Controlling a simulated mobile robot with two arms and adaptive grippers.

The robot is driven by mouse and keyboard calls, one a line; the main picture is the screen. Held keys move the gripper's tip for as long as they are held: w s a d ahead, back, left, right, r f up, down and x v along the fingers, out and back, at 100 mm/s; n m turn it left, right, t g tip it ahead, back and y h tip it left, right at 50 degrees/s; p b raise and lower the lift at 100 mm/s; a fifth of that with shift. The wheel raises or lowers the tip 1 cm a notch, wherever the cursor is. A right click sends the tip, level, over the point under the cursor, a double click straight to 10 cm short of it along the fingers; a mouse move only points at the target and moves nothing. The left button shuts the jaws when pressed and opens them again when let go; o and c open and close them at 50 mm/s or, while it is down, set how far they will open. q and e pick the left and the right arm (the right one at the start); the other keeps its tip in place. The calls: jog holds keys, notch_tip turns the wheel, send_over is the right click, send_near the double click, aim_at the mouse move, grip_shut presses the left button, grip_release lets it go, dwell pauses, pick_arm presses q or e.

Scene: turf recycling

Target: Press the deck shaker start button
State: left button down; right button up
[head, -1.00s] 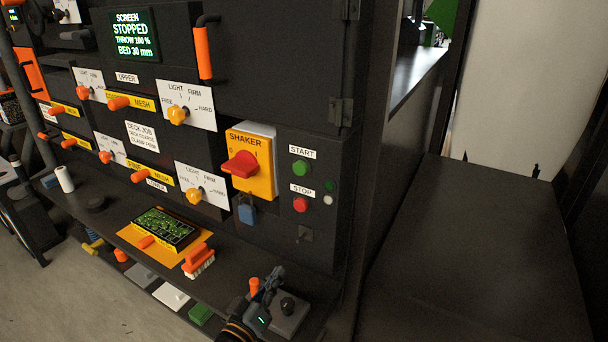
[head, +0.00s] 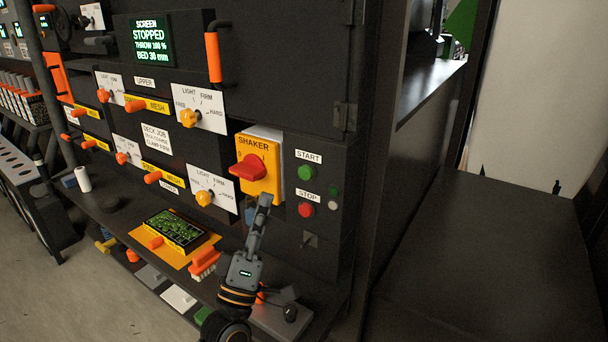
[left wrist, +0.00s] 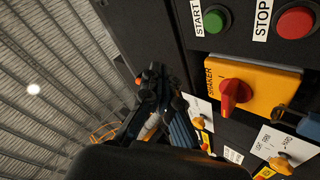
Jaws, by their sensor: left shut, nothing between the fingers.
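The green START button (head: 306,173) sits under its white START label on the dark panel, above the red STOP button (head: 305,209). In the left wrist view the green button (left wrist: 216,19) is at the top, left of the red STOP button (left wrist: 295,22). My left gripper (head: 265,199) is shut and empty, pointing up, just below the yellow shaker switch box and left of the STOP button. It looks apart from the START button. In the left wrist view its fingers (left wrist: 151,80) show at the middle left. My right gripper is not in view.
The yellow SHAKER box with a red rotary knob (head: 249,168) juts out left of the buttons. The screen (head: 152,39) reads STOPPED. A ledge below holds a red brush (head: 204,263) and an orange tray (head: 140,235). A dark flat surface (head: 480,260) lies to the right.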

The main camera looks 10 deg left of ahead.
aim_at(305, 173)
pick_arm(q)
jog(key=shift+w, duration=0.1)
jog(key=w+d+b, duration=0.2)
jog(key=w+d, duration=0.1)
jog(key=w, duration=0.5)
jog(key=shift+b, duration=0.35)
jog(key=shift+w, duration=0.1)
dwell(1.1)
jog(key=shift+w+d, duration=0.2)
jog(key=shift+w, duration=0.2)
